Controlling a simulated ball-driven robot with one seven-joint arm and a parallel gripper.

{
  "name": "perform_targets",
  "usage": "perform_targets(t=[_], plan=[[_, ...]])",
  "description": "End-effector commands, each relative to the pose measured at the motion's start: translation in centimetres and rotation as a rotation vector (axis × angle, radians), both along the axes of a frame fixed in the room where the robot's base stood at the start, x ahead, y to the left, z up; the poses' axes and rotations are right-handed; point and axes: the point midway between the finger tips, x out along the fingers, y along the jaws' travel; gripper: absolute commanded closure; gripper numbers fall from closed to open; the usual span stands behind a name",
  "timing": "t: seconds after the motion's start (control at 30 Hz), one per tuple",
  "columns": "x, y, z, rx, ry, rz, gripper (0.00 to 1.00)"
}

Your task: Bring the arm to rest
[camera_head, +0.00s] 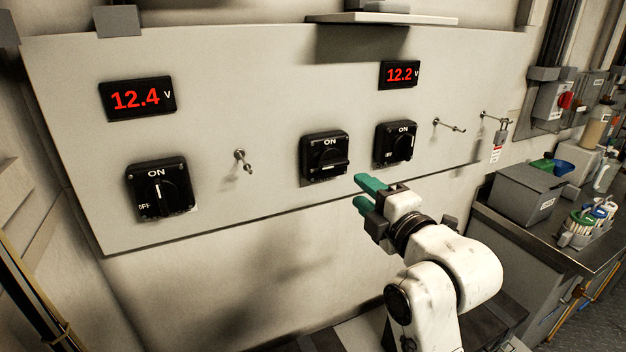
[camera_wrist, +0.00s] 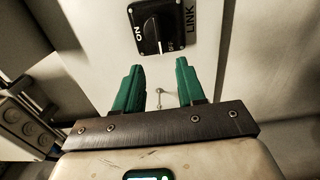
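My gripper (camera_head: 366,193) has two green fingers and stands in front of the lower part of the grey panel (camera_head: 230,100), below the middle and right rotary switches. In the wrist view the gripper (camera_wrist: 156,82) is open, with nothing between the fingertips. The arm is bent and raised. A black rotary switch (camera_wrist: 157,26) marked ON and OFF, beside a LINK label, lies beyond the fingers and apart from them. The head view shows a left switch (camera_head: 162,187) with its handle upright, a middle switch (camera_head: 325,157) with its handle level, and a right switch (camera_head: 396,145).
Two red displays read 12.4 V (camera_head: 137,99) and 12.2 V (camera_head: 400,74). Metal pegs (camera_head: 242,161) stick out of the panel, and a tag (camera_head: 497,148) hangs at right. A bench (camera_head: 560,245) with a grey box (camera_head: 528,195) and bottles stands at right.

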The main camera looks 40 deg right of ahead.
Motion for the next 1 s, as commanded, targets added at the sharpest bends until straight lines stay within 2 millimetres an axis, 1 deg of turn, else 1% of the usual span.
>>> perform_targets(t=[0.23,0.27,0.3,0.37,0.47,0.5,0.53,0.57,0.6,0.67,0.7,0.77,0.8,0.87,0.9,1.0], plan=[[0.0,0.1,-0.2,0.008,0.004,0.002,0.61],[0.1,0.2,-0.6,0.021,0.011,0.004,0.61],[0.1,0.4,-1.3,0.049,0.025,0.007,0.61],[0.1,1.1,-3.2,0.122,0.062,0.013,0.61],[-0.3,2.8,-8.2,0.317,0.167,0.015,0.61],[-0.7,3.7,-10.7,0.415,0.221,0.005,0.61],[-1.2,4.5,-12.6,0.489,0.266,-0.005,0.61],[-1.8,5.3,-14.5,0.564,0.310,-0.022,0.61],[-2.7,6.2,-17.0,0.660,0.369,-0.050,0.61],[-4.4,7.6,-20.5,0.797,0.458,-0.108,0.61],[-5.8,8.5,-22.8,0.882,0.517,-0.158,0.61],[-8.2,9.8,-26.0,1.002,0.603,-0.247,0.61],[-9.9,10.6,-28.0,1.074,0.657,-0.315,0.61],[-12.7,11.6,-30.6,1.168,0.730,-0.429,0.61],[-14.5,12.1,-32.1,1.217,0.773,-0.508,0.61],[-18.8,13.0,-34.8,1.304,0.846,-0.703,0.61]])
